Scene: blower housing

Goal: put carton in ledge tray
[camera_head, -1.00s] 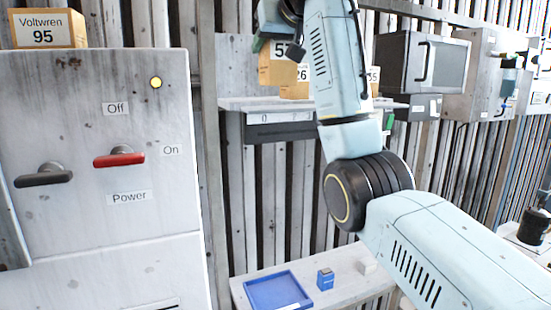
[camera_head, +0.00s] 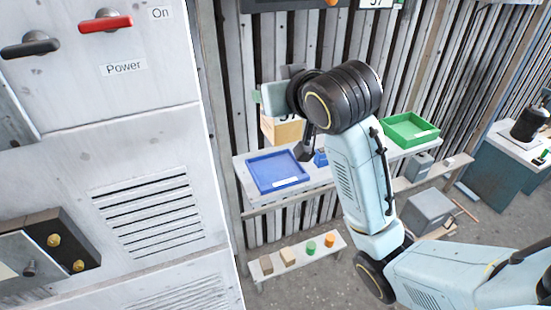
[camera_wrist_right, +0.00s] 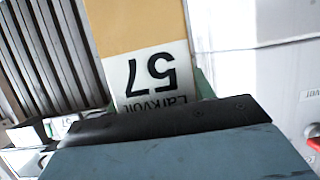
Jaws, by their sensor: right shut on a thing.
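My right gripper (camera_head: 275,98) is shut on a tan carton (camera_head: 281,131) with a white label, partly hidden behind the gripper and wrist in the head view. In the right wrist view the carton (camera_wrist_right: 135,25) shows its label, "Larkvolt 57", upside down. In the head view the carton appears just above and behind a shallow blue tray (camera_head: 268,171), which looks empty and has a white label on its front rim. An empty green tray (camera_head: 408,129) stands farther right on the same ledge (camera_head: 318,181). My left gripper is not in view.
A small blue block (camera_head: 320,158) sits right of the blue tray, partly hidden by my arm. A low bench (camera_head: 300,254) below holds several small pieces. The grey cabinet (camera_head: 130,150) with switches stands close at left. A grey box (camera_head: 428,212) is at right.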

